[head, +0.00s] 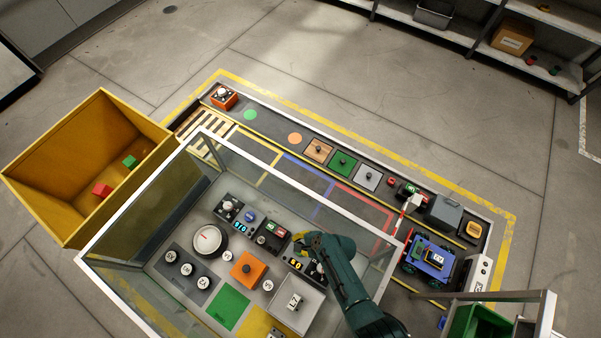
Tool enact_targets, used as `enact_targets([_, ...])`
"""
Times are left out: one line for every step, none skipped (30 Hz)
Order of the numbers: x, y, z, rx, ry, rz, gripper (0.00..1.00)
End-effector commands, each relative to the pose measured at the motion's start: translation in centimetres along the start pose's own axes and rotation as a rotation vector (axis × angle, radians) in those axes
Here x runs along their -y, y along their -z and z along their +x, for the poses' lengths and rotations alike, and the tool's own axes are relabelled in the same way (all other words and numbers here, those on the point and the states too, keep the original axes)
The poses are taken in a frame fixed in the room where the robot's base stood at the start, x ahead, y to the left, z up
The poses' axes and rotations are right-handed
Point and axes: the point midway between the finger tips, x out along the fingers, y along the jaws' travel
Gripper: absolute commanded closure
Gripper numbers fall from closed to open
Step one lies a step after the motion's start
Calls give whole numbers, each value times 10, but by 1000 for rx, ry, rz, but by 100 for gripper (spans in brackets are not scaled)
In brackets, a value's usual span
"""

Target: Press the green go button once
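No button can be read clearly as the green go button in the head view. A small dark control box (272,236) with green and red patches on top stands inside the glass-walled bench, left of my arm. My gripper (316,271) is low over the bench, beside a dark panel with a lit display (294,265). My arm covers part of that panel, and the fingers are too small and dark to show whether they are open. A small green-and-red fixture (391,183) sits on the far strip, well away from my gripper.
Glass walls with a white frame (150,184) surround the bench. On it are a white round dial (207,240), an orange block (248,269), a green square (228,308) and a pale tray (297,305). A yellow bin (60,150) stands left.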

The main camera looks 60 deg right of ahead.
Motion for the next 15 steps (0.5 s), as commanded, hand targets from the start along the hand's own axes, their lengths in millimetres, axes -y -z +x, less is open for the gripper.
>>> enact_targets([0,0,0,0,0,-1,100])
enact_targets([0,0,0,0,0,-2,100])
enact_targets([0,0,0,0,0,-2,100])
enact_targets([0,0,0,0,0,-2,100])
enact_targets([0,0,0,0,0,-3,100])
enact_targets([0,0,1,0,0,-3,100])
enact_targets([-1,0,2,0,-1,-3,100])
enact_targets([-1,1,3,0,-1,-3,100])
enact_targets([-3,2,5,0,-1,-3,100])
enact_targets([-4,3,7,0,-1,-4,100])
enact_targets([-5,5,10,0,-1,-4,100])
enact_targets([-7,7,13,0,-1,-4,100])
enact_targets([-9,8,17,0,-1,-4,100])
enact_targets([-11,10,20,0,-1,-4,100])
enact_targets([-13,13,25,0,-1,-4,100])
